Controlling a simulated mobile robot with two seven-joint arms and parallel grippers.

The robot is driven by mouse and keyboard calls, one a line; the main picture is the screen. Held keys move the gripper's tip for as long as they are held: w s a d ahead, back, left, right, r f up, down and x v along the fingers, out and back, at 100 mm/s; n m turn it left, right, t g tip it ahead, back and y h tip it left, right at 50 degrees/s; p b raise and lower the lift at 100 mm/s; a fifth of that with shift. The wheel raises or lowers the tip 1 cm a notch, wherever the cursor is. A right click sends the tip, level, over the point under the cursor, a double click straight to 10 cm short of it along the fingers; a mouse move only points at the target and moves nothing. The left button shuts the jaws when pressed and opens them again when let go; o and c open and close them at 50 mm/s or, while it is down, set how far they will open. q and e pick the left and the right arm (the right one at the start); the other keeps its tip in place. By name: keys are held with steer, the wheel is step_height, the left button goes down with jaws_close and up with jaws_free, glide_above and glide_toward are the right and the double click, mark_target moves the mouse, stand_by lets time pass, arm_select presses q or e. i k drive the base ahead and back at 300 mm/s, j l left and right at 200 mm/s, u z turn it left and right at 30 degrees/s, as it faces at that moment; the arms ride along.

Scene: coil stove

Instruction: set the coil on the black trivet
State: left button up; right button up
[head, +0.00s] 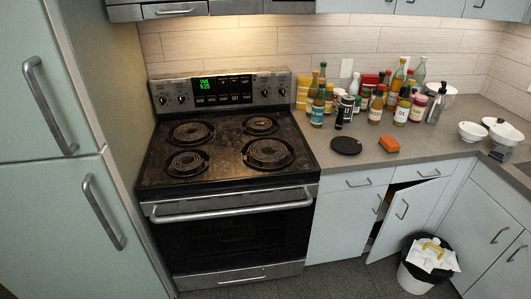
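The stove (226,152) has several dark spiral coils on its black top. The front right coil (269,153) and the back left coil (190,132) look larger than the front left coil (187,162) and the back right coil (261,125). All of them appear to lie in their burner places. The black trivet (346,145) is a flat round disc lying on the grey counter, right of the stove, with nothing on it. Neither of my grippers shows in the head view.
Several bottles and jars (373,104) crowd the counter behind the trivet. White bowls (471,132) stand farther right. A lower cabinet door (409,216) hangs open above the floor, near a full trash bin (418,277).

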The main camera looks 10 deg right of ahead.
mark_target(341, 145)
steer(key=i+l+u, duration=0.1)
steer(key=u, duration=0.3)
steer(key=l+u, duration=0.25)
steer(key=u, duration=0.15)
steer(key=i+l+u, duration=0.1)
steer(key=l+u, duration=0.65)
steer(key=l, duration=0.55)
steer(key=i+l, duration=0.05)
